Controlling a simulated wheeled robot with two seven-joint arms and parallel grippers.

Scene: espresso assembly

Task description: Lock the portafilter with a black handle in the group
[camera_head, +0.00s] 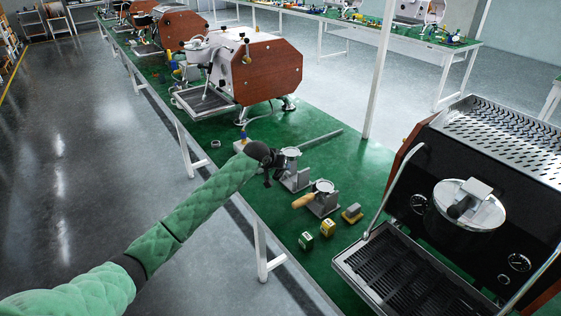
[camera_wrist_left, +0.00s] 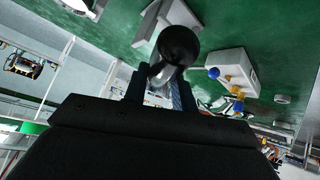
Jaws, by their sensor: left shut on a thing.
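The black-handled portafilter (camera_head: 291,152) sits with its metal basket at a grey stand (camera_head: 296,181) on the green bench. My left gripper (camera_head: 268,165) is at its handle, shut on it. In the left wrist view the round black end of the handle (camera_wrist_left: 178,44) stands between the fingers of my left gripper (camera_wrist_left: 161,84). The jaws hide part of the handle. The group (camera_head: 470,205) is the round silver head on the front of the near espresso machine (camera_head: 515,155) at the right, well apart from the portafilter. My right gripper is not in view.
A wooden-handled portafilter (camera_head: 304,201) rests on a second stand (camera_head: 323,208) close by. Small yellow (camera_head: 328,227) and green (camera_head: 306,241) boxes lie near the bench edge. The drip tray (camera_head: 400,280) lies under the group. Another machine (camera_head: 265,70) stands farther back.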

